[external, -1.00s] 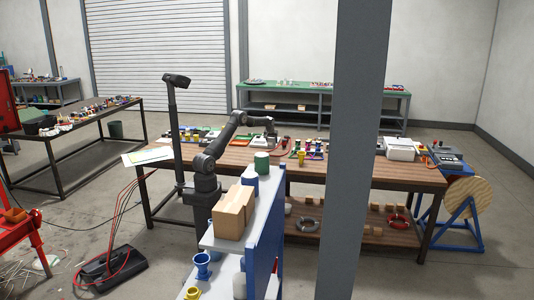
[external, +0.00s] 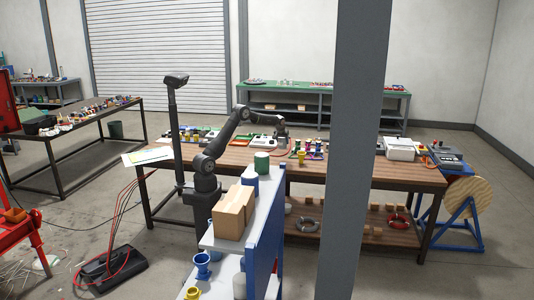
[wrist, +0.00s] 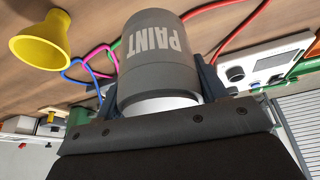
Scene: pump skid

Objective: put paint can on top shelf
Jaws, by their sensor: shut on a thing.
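The grey paint can (wrist: 158,60), marked PAINT and with a white band, sits between the fingers of my gripper (wrist: 158,88) in the wrist view. My gripper is shut on it. In the external view my gripper (external: 281,143) is over the long wooden workbench (external: 345,172), and the can is too small there to make out clearly. The shelf unit in the foreground has a pale top shelf (external: 262,205). My gripper is well beyond it, on the bench side.
A cardboard box (external: 234,212), a green can (external: 262,162) and a blue item (external: 250,176) stand on the top shelf. A yellow funnel (wrist: 42,42) and coloured cables are near the can. A grey pillar (external: 355,150) blocks part of the external view.

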